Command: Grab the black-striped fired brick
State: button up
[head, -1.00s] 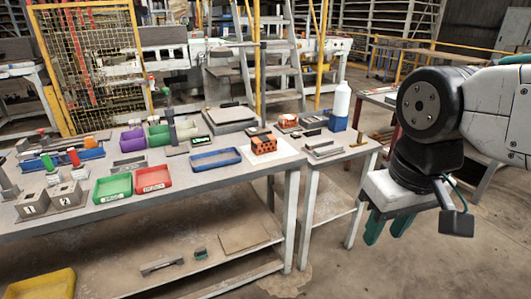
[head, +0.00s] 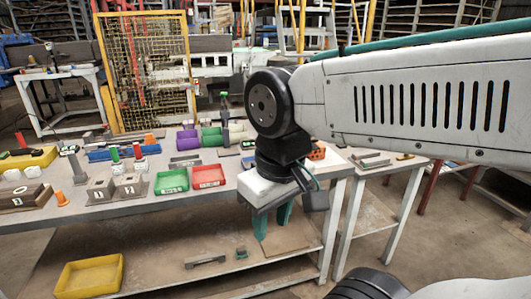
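An orange-red hollow brick (head: 317,152) with dark openings lies near the right end of the long workbench. It is mostly hidden behind my arm's wrist; whether it has black stripes is too small to tell. My gripper (head: 272,222) points down with two green fingers apart and nothing visible between them. In the picture it is left of and below the brick, overlapping the bench's front edge. Its exact depth to the bench is hard to tell.
The long workbench (head: 120,213) carries a green tray (head: 172,181), a red tray (head: 208,177) and a purple bin (head: 188,140). A smaller side table (head: 409,164) stands at right. A yellow tray (head: 88,276) sits on the lower shelf. Floor at right is partly open.

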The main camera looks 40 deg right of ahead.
aim_at(319, 150)
jog(key=u, duration=0.35)
jog(key=i, duration=0.7)
jog(key=z, duration=0.55)
jog(key=i, duration=0.7)
jog(key=z, duration=0.75)
